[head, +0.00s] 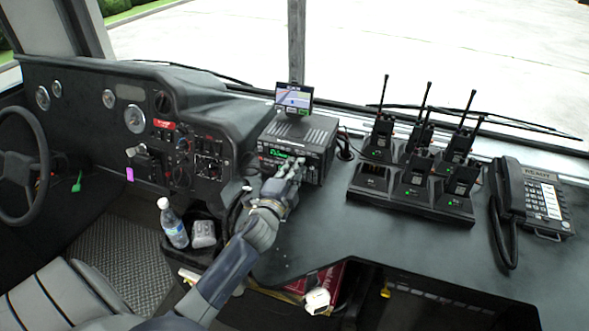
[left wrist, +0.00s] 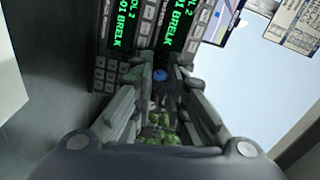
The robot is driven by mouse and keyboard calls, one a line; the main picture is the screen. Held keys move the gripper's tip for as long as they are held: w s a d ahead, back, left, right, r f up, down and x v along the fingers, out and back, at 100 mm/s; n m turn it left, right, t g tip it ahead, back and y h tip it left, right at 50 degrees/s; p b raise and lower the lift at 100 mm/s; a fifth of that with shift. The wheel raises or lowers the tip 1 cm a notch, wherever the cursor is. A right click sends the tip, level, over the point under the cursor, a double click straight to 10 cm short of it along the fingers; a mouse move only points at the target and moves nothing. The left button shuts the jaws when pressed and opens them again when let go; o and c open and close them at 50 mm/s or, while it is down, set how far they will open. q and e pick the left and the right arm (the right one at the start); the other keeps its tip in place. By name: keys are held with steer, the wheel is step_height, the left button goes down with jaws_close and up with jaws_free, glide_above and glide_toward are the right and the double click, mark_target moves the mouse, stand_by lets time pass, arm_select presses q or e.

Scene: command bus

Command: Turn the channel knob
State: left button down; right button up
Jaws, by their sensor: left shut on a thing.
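The radio unit (head: 318,135) is a black box on the dash with a green lit display (head: 277,153) on its front. In the left wrist view, green readouts (left wrist: 124,26) show "VOL 2" and "01 BRELK", beside small buttons (left wrist: 103,75). My left gripper (head: 290,168) reaches the right part of the radio's front, and its fingers (left wrist: 161,84) are closed in on something there. The channel knob is mostly hidden by the fingers, and only a small blue spot (left wrist: 160,75) shows between the tips. My right gripper is not in view.
A small screen (head: 294,97) stands above the radio. A charger rack (head: 395,200) with several handheld radios and a desk phone (head: 535,198) stand to the right. A bottle (head: 173,226) and steering wheel (head: 38,150) are to the left. The counter between radio and rack is narrow.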

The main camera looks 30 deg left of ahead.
arm_select(q)
steer(key=shift+a, duration=0.1)
steer(key=c, duration=1.8)
jaws_free()
steer(key=shift+c, duration=0.2)
steer(key=shift+s, duration=0.15)
steer(key=v, duration=1.1)
steer(key=shift+s, duration=0.35)
steer(key=shift+d+f, duration=0.1)
steer(key=shift+d, duration=0.1)
